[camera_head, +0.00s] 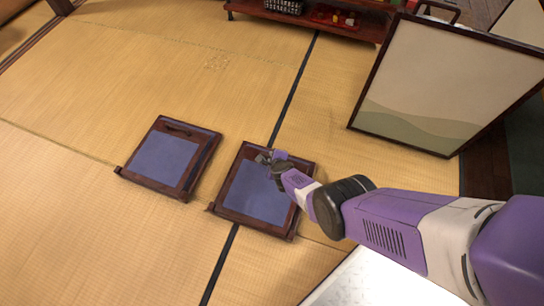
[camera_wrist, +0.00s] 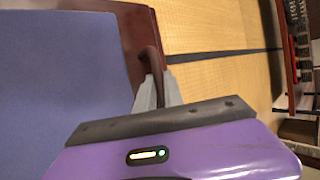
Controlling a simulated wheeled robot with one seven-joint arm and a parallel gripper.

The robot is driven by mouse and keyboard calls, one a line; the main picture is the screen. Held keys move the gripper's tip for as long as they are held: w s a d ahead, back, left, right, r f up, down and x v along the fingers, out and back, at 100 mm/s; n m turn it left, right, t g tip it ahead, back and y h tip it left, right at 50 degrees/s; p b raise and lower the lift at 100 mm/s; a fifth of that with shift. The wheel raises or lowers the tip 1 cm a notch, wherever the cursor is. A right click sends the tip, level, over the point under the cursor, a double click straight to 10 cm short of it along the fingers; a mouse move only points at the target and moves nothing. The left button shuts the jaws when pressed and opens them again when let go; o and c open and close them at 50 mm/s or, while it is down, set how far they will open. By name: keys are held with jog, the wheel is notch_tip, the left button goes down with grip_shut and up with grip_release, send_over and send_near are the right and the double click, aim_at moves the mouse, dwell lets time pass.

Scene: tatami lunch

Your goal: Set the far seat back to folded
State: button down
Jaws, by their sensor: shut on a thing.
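Two low seats with dark wood frames and blue pads lie on the tatami in the head view, the left seat (camera_head: 166,160) and the right seat (camera_head: 258,190). Both look flat. The left seat has a dark handle (camera_head: 184,131) along its upper edge. My gripper (camera_head: 266,157) is at the upper edge of the right seat, and my arm covers part of that seat. In the wrist view, my gripper's fingers (camera_wrist: 157,90) are shut on a curved dark brown handle (camera_wrist: 150,60) at the edge of the frame (camera_wrist: 138,32), beside the blue pad (camera_wrist: 60,70).
A framed panel screen (camera_head: 450,85) stands at the upper right. A low reddish-brown shelf (camera_head: 310,18) with a dark basket (camera_head: 284,5) and small colourful items is at the back. A white surface (camera_head: 375,283) is at the bottom. Open tatami (camera_head: 60,240) lies left of the seats.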

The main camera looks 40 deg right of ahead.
jog(key=shift+w+d+f, duration=0.15)
jog(key=shift+d+f, duration=0.15)
jog(key=shift+f, duration=0.05)
jog(key=shift+f+b, duration=0.3)
jog(key=shift+b, duration=0.1)
jog(key=shift+f+y, duration=0.1)
jog(key=shift+y, duration=0.2)
jog(key=c, duration=1.7)
grip_release()
jog(key=shift+c, duration=0.2)
jog(key=shift+s+a, duration=0.1)
jog(key=shift+s, duration=0.1)
jog(key=p+v, duration=0.6)
jog(key=shift+w+r+p, duration=0.25)
jog(key=shift+w+p, duration=0.1)
jog(key=shift+p+v, duration=0.9)
jog(key=shift+f, duration=0.1)
